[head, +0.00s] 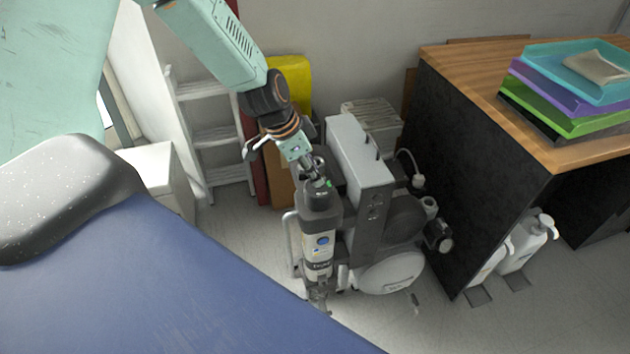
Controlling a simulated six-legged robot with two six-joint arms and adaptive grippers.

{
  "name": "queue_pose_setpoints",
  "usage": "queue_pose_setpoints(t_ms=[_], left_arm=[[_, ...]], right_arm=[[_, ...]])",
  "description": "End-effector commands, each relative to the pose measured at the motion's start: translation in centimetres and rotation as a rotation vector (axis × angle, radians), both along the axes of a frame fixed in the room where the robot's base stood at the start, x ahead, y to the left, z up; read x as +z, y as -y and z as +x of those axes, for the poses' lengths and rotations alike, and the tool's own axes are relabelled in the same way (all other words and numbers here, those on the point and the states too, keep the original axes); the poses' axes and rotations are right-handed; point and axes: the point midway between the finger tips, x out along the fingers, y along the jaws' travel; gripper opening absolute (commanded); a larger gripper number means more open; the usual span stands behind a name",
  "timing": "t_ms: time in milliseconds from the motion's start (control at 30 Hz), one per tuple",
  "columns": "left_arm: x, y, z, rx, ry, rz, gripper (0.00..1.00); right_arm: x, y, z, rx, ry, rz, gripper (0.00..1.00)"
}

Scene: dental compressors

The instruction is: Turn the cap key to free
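My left arm comes in from the upper left. Its gripper (313,170) is at the top of a grey and white cylinder (318,235) with a blue round label, which stands upright on the front left of the dental compressor (362,165). The fingers are small and dark against the cylinder's dark top, so I cannot tell whether they are open or shut. I cannot make out the cap key clearly; a small green spot shows beside the fingers. My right gripper is not in view.
A wooden-topped desk (470,75) with stacked coloured trays (570,85) stands right of the compressor. White bottles (525,245) stand under it. A step ladder (215,135) leans behind left. A blue padded surface (150,280) fills the lower left. Floor is clear at the front right.

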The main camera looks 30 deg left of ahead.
Motion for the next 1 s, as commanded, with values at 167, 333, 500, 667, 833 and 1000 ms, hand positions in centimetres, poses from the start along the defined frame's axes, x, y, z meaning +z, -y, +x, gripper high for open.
queue_pose_setpoints(t_ms=[167, 333, 500, 667, 833, 1000], left_arm=[[-1.29, 0.26, 0.36, -0.001, 0.001, 0.001, 0.31], [-1.56, 0.39, 0.52, -0.001, 0.001, 0.001, 0.31], [-1.52, 0.40, 0.52, 0.000, 0.001, 0.000, 0.31], [-1.51, 0.40, 0.52, 0.000, 0.001, 0.000, 0.27], [-1.52, 0.40, 0.51, 0.000, 0.001, 0.000, 0.12], [-1.52, 0.40, 0.50, 0.000, 0.001, 0.000, 0.00]], right_arm=[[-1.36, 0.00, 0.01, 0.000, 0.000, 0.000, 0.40], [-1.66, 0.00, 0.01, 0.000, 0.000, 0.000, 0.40], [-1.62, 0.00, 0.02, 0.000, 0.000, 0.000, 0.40], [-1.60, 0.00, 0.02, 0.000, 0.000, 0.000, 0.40], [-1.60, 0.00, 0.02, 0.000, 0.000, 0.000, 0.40], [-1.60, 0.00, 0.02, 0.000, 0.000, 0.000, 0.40]])
